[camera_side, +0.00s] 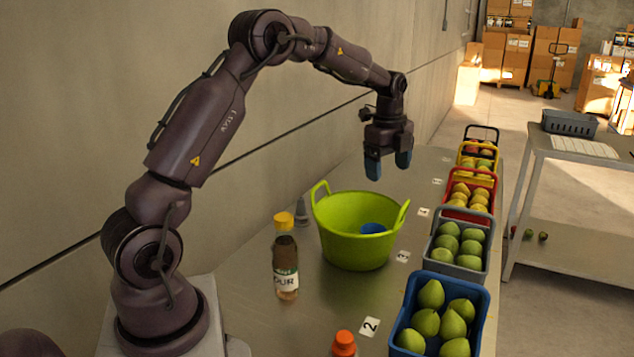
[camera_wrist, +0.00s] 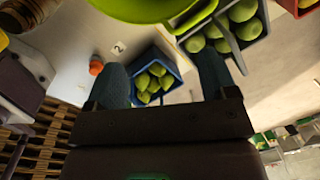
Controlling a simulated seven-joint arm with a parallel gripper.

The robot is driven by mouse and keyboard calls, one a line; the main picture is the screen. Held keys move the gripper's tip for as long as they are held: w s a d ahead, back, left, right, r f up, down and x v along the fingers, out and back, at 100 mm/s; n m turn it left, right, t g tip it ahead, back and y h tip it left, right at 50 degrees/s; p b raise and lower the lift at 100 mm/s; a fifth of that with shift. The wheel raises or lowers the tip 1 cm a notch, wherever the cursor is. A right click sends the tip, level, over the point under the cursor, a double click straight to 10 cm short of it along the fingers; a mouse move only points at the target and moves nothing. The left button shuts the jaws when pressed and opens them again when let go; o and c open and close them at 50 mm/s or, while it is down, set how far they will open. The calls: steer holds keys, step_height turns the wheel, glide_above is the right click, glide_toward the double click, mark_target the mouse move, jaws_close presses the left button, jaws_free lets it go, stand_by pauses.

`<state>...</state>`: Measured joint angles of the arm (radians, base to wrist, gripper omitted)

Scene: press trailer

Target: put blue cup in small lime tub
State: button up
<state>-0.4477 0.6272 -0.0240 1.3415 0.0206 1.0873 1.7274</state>
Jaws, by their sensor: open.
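The lime tub (camera_side: 350,246) with two handles stands on the metal table in the side view. The blue cup (camera_side: 373,228) is inside it, toward its right side; only its upper part shows above the near wall. My gripper (camera_side: 388,168) is open and empty, raised above and beyond the tub, with blue fingertips pointing down. In the wrist view my gripper (camera_wrist: 165,80) has its two fingers wide apart with nothing between them close by. A part of the lime tub (camera_wrist: 140,8) shows at the top edge there; the cup is not visible in that view.
A bottle with a yellow cap (camera_side: 285,262) stands left of the tub. An orange-capped bottle (camera_side: 344,344) is at the near edge. A blue crate (camera_side: 398,318) and a grey crate (camera_side: 430,250) of green fruit, with more crates behind, line the table's right side.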

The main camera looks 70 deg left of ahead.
steer(key=s+d+r+n+t, duration=0.2)
steer(key=s+d+r+n, duration=0.5)
steer(key=s+d+r, duration=0.5)
steer(key=s+d+f+n+t, duration=0.2)
steer(key=s+d+n, duration=0.6)
steer(key=s, duration=0.5)
steer(key=shift+s+d+f+t, duration=0.25)
steer(key=shift+s+d+t, duration=0.15)
steer(key=shift+d, duration=0.1)
